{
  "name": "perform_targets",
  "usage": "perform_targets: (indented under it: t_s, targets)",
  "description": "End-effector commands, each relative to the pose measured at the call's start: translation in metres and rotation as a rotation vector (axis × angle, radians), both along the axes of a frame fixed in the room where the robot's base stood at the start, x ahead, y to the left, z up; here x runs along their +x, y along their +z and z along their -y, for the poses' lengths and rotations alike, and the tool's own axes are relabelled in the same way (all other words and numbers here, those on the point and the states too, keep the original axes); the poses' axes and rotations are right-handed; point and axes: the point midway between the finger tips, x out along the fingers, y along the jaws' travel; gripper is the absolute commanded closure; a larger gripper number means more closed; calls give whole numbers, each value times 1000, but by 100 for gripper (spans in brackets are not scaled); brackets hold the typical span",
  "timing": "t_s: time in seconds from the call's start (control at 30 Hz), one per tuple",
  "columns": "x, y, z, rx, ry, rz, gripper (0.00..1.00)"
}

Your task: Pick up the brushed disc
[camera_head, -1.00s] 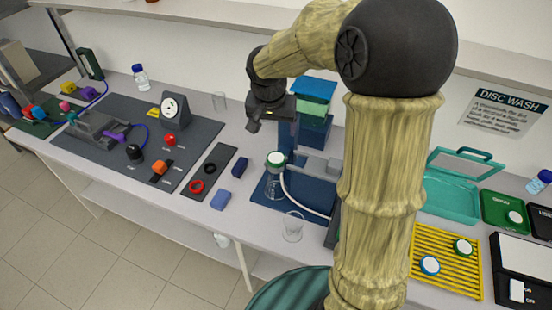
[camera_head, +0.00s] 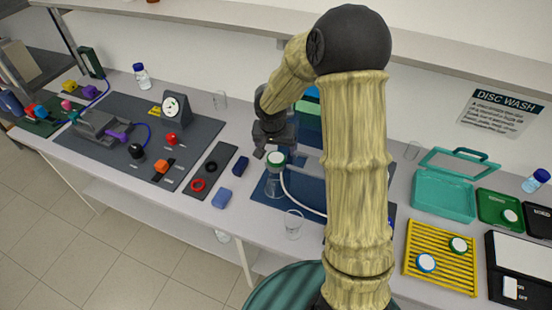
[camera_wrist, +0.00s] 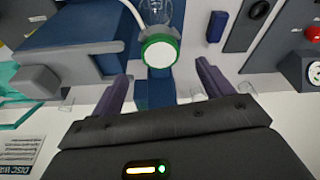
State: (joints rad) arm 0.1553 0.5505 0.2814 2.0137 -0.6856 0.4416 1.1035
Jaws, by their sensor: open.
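A white disc with a green rim (camera_head: 276,158) sits on top of the clear flask (camera_head: 273,182) at the blue stand. Whether its face is brushed is too small to tell. My gripper (camera_head: 267,152) is just above and beside this disc in the head view. In the wrist view my gripper (camera_wrist: 164,72) is open and empty, with the green-rimmed disc (camera_wrist: 159,51) ahead, between the lines of the two dark fingers. The disc appears slightly beyond the fingertips; contact cannot be told. Two more discs, one green-rimmed (camera_head: 458,245) and one blue-rimmed (camera_head: 426,263), lie on the yellow rack (camera_head: 411,272).
A pale tube curves from the flask area over the blue base. An empty glass beaker (camera_head: 293,225) stands in front. Dark blue (camera_head: 240,165) and lighter blue (camera_head: 222,198) blocks lie left. A teal open box (camera_head: 444,195) and a green tray (camera_head: 490,207) are right.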

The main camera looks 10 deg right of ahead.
Motion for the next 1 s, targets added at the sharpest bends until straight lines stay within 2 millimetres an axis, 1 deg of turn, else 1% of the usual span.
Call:
perform_targets:
  t_s: [0.17, 0.37, 0.4, 0.53, 0.63, 1.0]
  targets:
    - [1, -6, 0, -1, 1, -4, 21]
    - [4, -29, 0, -2, 3, -6, 21]
    - [6, -36, 1, -1, 1, -5, 21]
    - [9, -48, 3, -1, 0, -3, 21]
    - [10, -51, 3, 0, 1, 0, 21]
    - [10, -51, 3, 0, 0, 0, 21]
